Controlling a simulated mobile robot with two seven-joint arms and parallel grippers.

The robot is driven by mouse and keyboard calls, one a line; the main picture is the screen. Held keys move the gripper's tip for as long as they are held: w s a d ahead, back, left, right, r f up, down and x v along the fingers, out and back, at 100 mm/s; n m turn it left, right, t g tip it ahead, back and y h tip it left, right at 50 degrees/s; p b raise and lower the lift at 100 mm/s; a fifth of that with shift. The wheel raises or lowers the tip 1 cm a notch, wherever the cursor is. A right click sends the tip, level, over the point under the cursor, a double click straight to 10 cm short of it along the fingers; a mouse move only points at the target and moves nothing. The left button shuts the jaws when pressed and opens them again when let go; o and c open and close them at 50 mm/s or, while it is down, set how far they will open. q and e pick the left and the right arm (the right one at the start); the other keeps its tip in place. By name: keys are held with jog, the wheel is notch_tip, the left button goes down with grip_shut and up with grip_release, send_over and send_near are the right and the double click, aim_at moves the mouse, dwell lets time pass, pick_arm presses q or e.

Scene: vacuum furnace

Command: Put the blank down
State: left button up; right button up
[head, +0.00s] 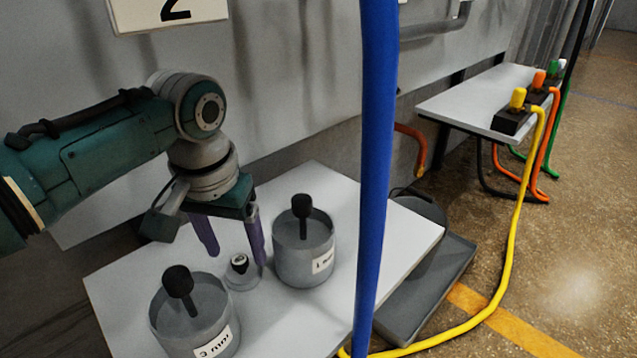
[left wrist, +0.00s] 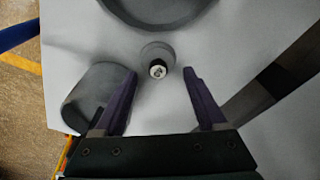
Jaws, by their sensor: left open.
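The blank appears to be the small round grey piece (head: 241,279) with a dark-and-white top, standing on the light table (head: 310,325) between two grey canisters. It also shows in the left wrist view (left wrist: 157,51), just beyond the fingertips and roughly centred between them. My left gripper (head: 236,254) is open, its purple fingers pointing down at the blank and apart. In the left wrist view the open jaws (left wrist: 160,74) hold nothing. Whether a finger touches the blank cannot be told. My right gripper is not in view.
A canister labelled 3 mm (head: 190,322) stands in front and another canister (head: 303,252) stands behind to the right, both with black knobs. A blue vertical hose (head: 376,150) crosses the view. A second table (head: 470,100) with coloured hoses stands at the back right.

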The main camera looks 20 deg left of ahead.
aim_at(238, 260)
pick_arm(q)
notch_tip(238, 260, down, 3)
jog(key=shift+w+f+b, duration=0.1)
jog(key=shift+f+b, duration=0.1)
jog(key=shift+b, duration=0.75)
jog(key=shift+r, duration=0.1)
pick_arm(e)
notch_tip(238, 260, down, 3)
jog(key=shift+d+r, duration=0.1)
pick_arm(q)
grip_shut()
